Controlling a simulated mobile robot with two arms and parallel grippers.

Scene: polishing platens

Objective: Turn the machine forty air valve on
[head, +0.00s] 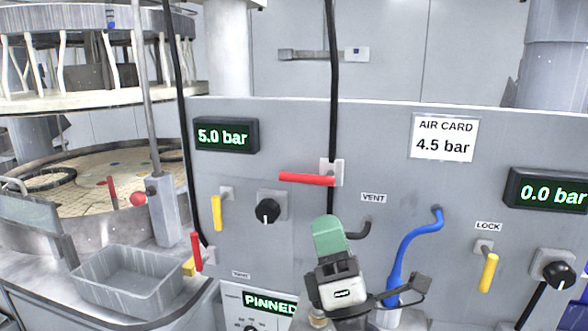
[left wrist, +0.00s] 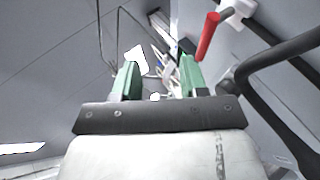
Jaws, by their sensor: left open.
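A red lever valve (head: 307,179) sits on a black vertical line in the middle of the grey panel, its handle lying level to the left. I see no label marking either as machine forty. My left gripper (head: 329,232) has green fingers and is in front of the panel, below and slightly right of the level red lever. In the left wrist view the fingers (left wrist: 158,75) stand apart, empty, with a red lever (left wrist: 207,36) above right of them. My right gripper is not in view.
Yellow levers (head: 216,213) (head: 488,272), black knobs (head: 268,210) and a blue hose (head: 403,252) are on the panel. Displays read 5.0 bar (head: 226,135) and 0.0 bar (head: 548,193); the air card (head: 444,138) says 4.5 bar. A grey bin (head: 132,278) stands lower left.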

